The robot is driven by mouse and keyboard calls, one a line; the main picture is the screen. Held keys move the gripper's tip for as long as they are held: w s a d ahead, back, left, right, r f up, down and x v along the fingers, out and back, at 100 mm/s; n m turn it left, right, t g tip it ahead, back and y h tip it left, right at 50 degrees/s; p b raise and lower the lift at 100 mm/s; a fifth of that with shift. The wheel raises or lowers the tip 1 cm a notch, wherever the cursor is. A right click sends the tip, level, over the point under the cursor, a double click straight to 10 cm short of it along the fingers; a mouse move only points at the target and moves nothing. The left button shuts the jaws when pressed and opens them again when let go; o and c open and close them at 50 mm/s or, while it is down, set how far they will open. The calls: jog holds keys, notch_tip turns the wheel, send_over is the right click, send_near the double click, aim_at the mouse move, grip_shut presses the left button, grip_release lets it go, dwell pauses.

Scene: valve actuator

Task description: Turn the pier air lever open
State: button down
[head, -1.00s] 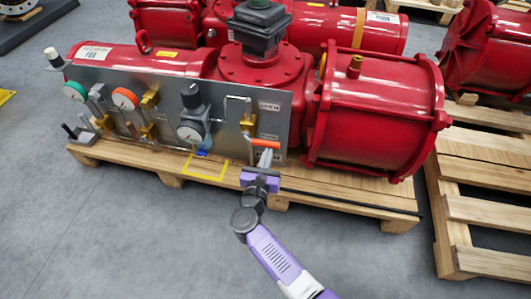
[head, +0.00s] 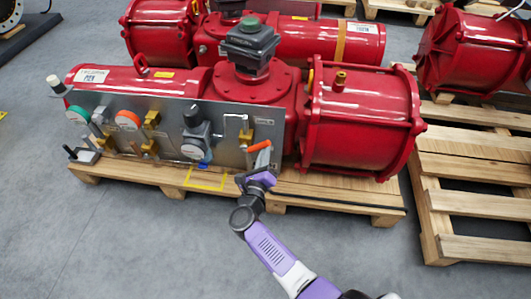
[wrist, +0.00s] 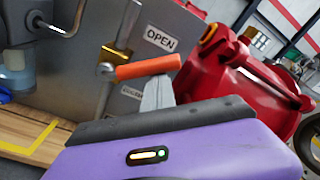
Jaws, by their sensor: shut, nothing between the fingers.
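The lever (head: 259,146) has an orange handle on a brass valve at the right end of the grey panel (head: 227,110). The handle slants slightly up to its right. In the wrist view, the orange handle (wrist: 148,67) lies below and left of a white OPEN label (wrist: 160,40). My gripper (head: 263,168) is shut and empty, just below the handle. In the wrist view its grey fingertips (wrist: 157,92) rise against the handle's underside, near its right half. I cannot tell whether they touch it. A second label below the handle is partly hidden.
The panel carries gauges, brass valves and a regulator (head: 196,135). A large red cylinder (head: 360,125) stands close right of the lever. The actuator rests on a wooden pallet (head: 330,190); another pallet (head: 470,205) lies to the right. The grey floor in front is clear.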

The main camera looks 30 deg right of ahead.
aim_at(256, 146)
jog(key=r+n+p, duration=0.1)
jog(key=a+r+n, duration=0.1)
jog(key=shift+w+r+n+p, duration=0.15)
jog(key=shift+w+n+p, duration=0.2)
jog(key=shift+w+n, duration=0.05)
jog(key=shift+w+a+r+n+p, duration=0.25)
jog(key=shift+a+r+n, duration=0.1)
jog(key=shift+n, duration=0.25)
jog(key=shift+w+a+r+n+p, duration=0.2)
jog(key=shift+a+r+n, duration=0.1)
jog(key=shift+n, duration=0.3)
jog(key=a+n, duration=0.1)
jog(key=w+r+n, duration=0.1)
jog(key=shift+w+a+n, duration=0.1)
jog(key=shift+a+n, duration=0.2)
jog(key=shift+a, duration=0.1)
jog(key=shift+w+a, duration=0.1)
